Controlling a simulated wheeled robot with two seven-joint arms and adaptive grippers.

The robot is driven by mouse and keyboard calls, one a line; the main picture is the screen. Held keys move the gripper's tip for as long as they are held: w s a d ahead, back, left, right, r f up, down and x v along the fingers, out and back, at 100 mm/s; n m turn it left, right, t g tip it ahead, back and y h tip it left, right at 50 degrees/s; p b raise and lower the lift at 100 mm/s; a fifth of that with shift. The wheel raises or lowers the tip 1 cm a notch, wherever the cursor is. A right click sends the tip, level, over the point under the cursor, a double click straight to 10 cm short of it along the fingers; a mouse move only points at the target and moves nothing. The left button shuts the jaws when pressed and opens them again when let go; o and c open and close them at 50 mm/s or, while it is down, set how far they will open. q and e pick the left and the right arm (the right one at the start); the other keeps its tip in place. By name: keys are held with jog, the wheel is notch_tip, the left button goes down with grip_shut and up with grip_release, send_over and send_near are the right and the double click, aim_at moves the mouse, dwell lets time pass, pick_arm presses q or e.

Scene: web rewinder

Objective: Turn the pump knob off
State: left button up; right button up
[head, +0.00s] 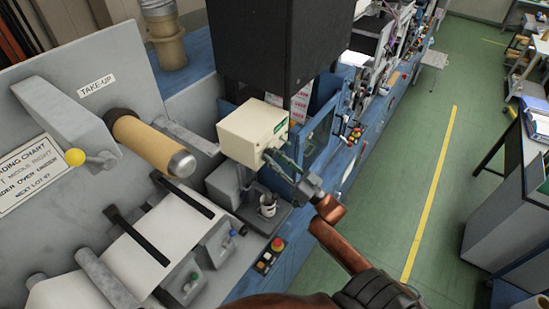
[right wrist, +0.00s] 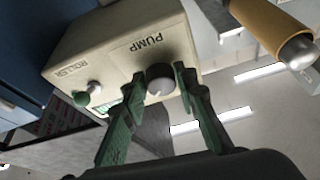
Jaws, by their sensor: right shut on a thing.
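The pump box (head: 247,134) is a cream box above the machine's side deck. In the right wrist view its face (right wrist: 100,60) appears upside down, with the label PUMP beside a round dark-rimmed knob (right wrist: 160,84) with a grey face. My right gripper (head: 271,155) reaches the box from the lower right. In the right wrist view its green fingers (right wrist: 159,76) stand on either side of the knob and are shut on it. The knob's pointer direction is hard to read. In the head view the gripper hides the knob. My left gripper is not in view.
A smaller ROLLER control (right wrist: 94,88) and a green knob (right wrist: 81,98) sit on the same face. A metal cup (head: 268,205) stands below the box. The take-up roll (head: 145,143) is to the left.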

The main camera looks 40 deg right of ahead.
jog(key=c, duration=0.4)
jog(key=shift+o, duration=0.2)
jog(key=shift+n, duration=0.4)
jog(key=shift+w+d+r+n+g+y+b, duration=0.15)
jog(key=shift+n+g+y+b, duration=0.6)
jog(key=shift+n, duration=1.2)
jog(key=shift+s+d+f+n+g+y+b, duration=0.1)
jog(key=shift+n+g+y+b, duration=0.3)
jog(key=shift+n+y, duration=1.15)
jog(key=shift+w+d+r+n+g+y+b, duration=0.15)
jog(key=shift+n+g+y+b, duration=0.45)
jog(key=shift+n, duration=1.8)
jog(key=shift+s, duration=0.1)
jog(key=o, duration=1.2)
jog(key=shift+f, duration=0.1)
jog(key=shift+c, duration=0.2)
